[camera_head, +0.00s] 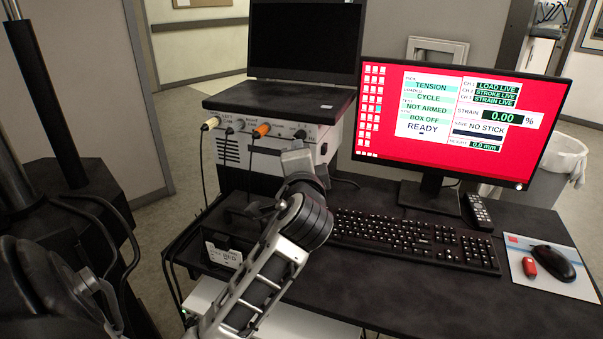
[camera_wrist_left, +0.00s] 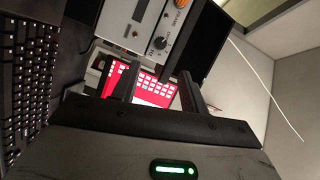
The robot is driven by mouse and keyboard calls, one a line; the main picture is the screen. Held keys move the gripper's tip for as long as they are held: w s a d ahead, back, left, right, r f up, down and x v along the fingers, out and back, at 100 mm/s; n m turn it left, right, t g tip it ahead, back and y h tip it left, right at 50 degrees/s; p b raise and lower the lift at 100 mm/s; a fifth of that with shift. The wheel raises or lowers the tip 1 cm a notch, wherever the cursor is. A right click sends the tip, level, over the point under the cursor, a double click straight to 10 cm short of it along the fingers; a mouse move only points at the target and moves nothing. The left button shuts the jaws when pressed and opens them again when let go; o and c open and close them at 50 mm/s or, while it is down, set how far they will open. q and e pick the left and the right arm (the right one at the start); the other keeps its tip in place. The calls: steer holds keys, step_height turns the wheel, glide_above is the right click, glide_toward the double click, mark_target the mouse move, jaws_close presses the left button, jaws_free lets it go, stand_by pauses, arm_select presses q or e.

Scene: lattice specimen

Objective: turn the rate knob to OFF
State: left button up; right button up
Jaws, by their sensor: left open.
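The grey control box (camera_head: 270,148) stands under the open laptop, with a row of connectors and knobs on its front. A small black knob (camera_head: 300,134) at the row's right end is likely the rate knob; its label is too small to read. In the left wrist view a black knob (camera_wrist_left: 160,43) shows on the pale panel, beyond the fingers. My left gripper (camera_head: 297,158) is in front of the box's right side, just below that knob. Its two fingers (camera_wrist_left: 160,72) are apart and empty, and I see no contact with the knob. My right gripper is out of view.
The red-screened monitor (camera_head: 390,170), keyboard (camera_head: 410,240) and mouse (camera_head: 553,263) are to the right. A black tray (camera_head: 218,230) lies below the box.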

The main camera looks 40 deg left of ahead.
arm_select(q)
steer(key=shift+v, duration=2.35)
